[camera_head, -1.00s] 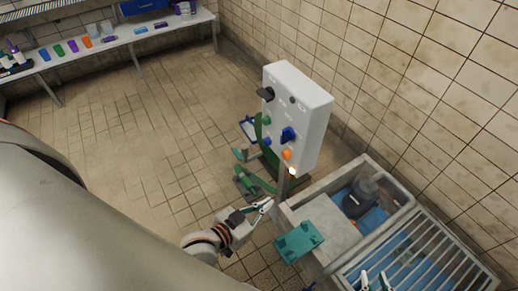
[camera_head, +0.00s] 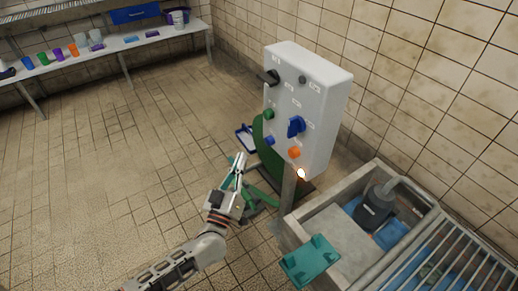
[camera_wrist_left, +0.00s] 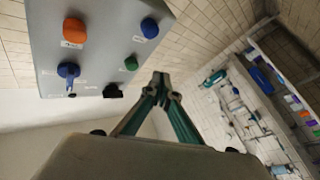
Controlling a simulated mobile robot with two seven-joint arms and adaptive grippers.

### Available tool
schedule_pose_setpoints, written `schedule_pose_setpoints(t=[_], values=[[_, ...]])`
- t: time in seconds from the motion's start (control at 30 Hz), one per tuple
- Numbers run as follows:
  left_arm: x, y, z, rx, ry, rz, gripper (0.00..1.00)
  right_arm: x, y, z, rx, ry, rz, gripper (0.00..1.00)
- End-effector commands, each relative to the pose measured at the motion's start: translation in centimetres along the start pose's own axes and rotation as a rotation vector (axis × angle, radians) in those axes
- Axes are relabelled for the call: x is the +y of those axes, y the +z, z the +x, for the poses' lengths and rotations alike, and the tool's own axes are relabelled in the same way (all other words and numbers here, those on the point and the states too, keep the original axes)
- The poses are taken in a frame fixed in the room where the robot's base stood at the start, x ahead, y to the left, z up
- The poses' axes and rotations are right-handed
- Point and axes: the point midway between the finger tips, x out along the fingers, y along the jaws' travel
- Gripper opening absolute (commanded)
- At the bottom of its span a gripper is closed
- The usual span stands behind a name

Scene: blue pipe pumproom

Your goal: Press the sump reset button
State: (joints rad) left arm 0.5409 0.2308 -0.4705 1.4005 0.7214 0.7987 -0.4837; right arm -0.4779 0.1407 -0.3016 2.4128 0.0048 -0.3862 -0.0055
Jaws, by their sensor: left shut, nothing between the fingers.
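A white control box (camera_head: 308,105) stands on a post. Its face carries an orange button (camera_head: 294,152), a blue button (camera_head: 269,140), a green button (camera_head: 268,114), a blue rotary switch (camera_head: 296,126) and a black knob (camera_head: 271,77). The labels are too small to read, so I cannot tell which is the sump reset. My left gripper (camera_head: 238,162) is shut and empty, left of the box and apart from it. In the left wrist view its closed fingertips (camera_wrist_left: 160,80) lie below the green button (camera_wrist_left: 131,63); the orange button (camera_wrist_left: 74,30) shows upper left. My right gripper is out of view.
A glowing lamp (camera_head: 301,174) is at the box's lower edge. Below right is a concrete sump (camera_head: 293,230) with a pump (camera_head: 374,208), a grating (camera_head: 440,260) and a teal piece (camera_head: 310,260) at its edge. A bench (camera_head: 110,48) stands far left. The floor between is mostly clear.

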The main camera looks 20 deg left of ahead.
Motion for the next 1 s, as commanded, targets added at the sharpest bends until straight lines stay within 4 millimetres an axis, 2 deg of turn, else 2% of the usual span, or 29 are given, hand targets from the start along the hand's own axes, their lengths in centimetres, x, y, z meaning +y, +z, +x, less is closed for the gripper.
schedule_pose_setpoints(t=[0.03, 0.27, 0.67, 1.0], values=[[-1.1, 1.1, 0.0, 0.003, -0.02, -0.006, 0.0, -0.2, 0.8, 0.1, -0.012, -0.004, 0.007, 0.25], [-2.3, 0.8, 1.3, 0.044, -0.052, -0.022, 0.0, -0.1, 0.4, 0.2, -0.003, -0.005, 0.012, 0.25], [-2.2, 0.7, 1.6, 0.047, -0.052, -0.023, 0.0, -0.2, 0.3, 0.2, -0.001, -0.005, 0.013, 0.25], [-0.7, 2.7, 3.9, 0.043, -0.055, -0.024, 0.0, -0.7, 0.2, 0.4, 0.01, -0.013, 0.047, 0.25]])
